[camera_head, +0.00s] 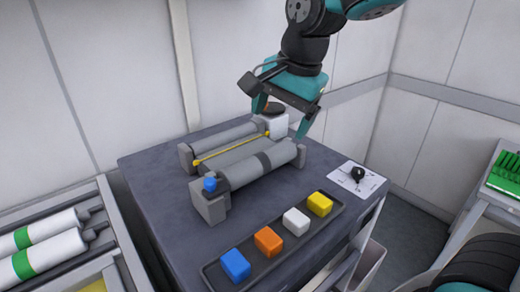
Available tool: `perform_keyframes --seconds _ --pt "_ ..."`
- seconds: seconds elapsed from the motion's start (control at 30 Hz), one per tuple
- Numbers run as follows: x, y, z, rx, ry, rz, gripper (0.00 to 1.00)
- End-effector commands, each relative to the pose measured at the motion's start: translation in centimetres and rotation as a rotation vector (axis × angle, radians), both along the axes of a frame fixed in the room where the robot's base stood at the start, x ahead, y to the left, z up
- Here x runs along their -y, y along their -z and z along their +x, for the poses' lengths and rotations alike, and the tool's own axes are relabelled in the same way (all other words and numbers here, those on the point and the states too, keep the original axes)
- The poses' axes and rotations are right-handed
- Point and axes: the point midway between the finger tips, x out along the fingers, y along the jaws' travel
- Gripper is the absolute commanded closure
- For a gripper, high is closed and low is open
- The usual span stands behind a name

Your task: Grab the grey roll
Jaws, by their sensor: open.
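A light grey roll with a dark band around its middle (262,164) lies along the front of a low grey stand on the dark table. A second grey cylinder (228,136) lies parallel behind it, and a flat grey plate and a thin yellow rod are between them. I cannot tell which of the two cylinders is a loose roll. My gripper (281,118) is open at the far right end of the stand, fingers pointing down. It is apart from the banded roll. A white block with a brown round top (273,122) shows between the fingers.
A dark tray (212,274) holds blue, orange, white and yellow blocks along the table's front. A white card with a black knob (358,179) lies right. White rolls with green bands (45,258) lie on a left trolley.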

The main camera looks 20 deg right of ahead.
Motion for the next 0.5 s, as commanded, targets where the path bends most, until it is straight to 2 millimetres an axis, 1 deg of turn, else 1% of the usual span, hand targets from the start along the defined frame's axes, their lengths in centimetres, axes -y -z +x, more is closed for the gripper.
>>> perform_keyframes --seconds 0.03,0.1,0.2,0.27,0.5 --pt "0.6 -1.2 1.2 -0.002 0.102 0.010 0.13" --pt "1.1 -1.8 2.1 -0.003 0.213 0.023 0.13" --pt "1.5 -1.6 2.9 -0.005 0.294 0.032 0.13" --pt "1.6 -0.9 3.2 -0.008 0.309 0.034 0.13" --pt "1.2 4.2 4.6 -0.011 0.310 0.033 0.13"
